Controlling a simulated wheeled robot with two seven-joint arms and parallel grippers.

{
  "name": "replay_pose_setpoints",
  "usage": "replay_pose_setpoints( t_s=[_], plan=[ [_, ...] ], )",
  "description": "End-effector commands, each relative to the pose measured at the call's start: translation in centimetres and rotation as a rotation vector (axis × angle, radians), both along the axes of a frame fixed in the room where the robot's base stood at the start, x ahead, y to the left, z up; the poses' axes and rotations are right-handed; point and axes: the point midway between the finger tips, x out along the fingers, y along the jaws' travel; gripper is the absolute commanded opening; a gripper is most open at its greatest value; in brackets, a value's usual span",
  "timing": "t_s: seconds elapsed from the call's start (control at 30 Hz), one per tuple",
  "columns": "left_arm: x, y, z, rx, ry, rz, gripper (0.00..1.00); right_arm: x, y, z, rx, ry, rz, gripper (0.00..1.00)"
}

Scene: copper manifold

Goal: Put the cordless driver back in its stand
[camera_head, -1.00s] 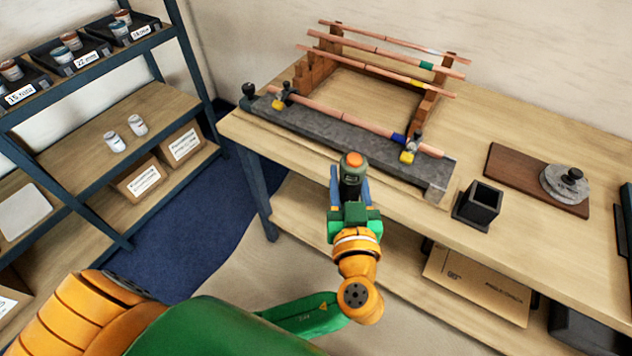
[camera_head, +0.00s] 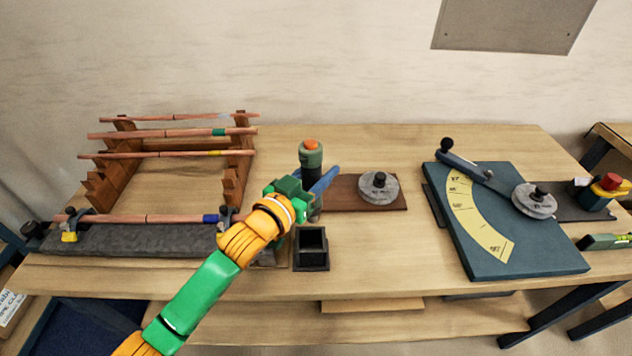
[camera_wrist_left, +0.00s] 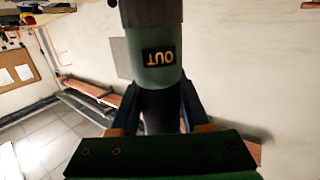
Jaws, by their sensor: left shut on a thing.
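The cordless driver (camera_head: 311,161) is a green and dark cylinder with an orange top. It is upright in my left gripper (camera_head: 318,184), whose blue fingers are shut around its body. The stand (camera_head: 311,262) is a black square open-topped box near the front edge of the bench. The driver is above and slightly behind the stand in the picture, outside it. My right gripper is not in view.
A copper pipe rack (camera_head: 181,144) and grey clamp bar (camera_head: 130,240) are to the left. A brown board (camera_head: 340,205) with a round grey die (camera_head: 379,190) lies behind right. A blue bending plate (camera_head: 530,250) with a yellow scale is further right. Bare bench lies right of the stand.

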Motion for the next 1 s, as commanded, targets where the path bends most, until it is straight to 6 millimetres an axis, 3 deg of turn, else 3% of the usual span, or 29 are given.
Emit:
replay_pose_setpoints(
  t_s=[0.17, 0.57, 1.0],
  plan=[
    [0.0, 0.0, -1.2, -0.002, -0.001, -0.001, 0.00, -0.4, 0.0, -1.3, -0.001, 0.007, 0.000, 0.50],
    [-0.1, 0.0, -6.3, -0.002, 0.000, -0.002, 0.00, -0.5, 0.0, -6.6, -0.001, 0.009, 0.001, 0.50],
    [-0.1, 0.0, -11.7, -0.002, 0.002, 0.000, 0.00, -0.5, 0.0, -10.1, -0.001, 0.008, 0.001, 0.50]
  ],
)
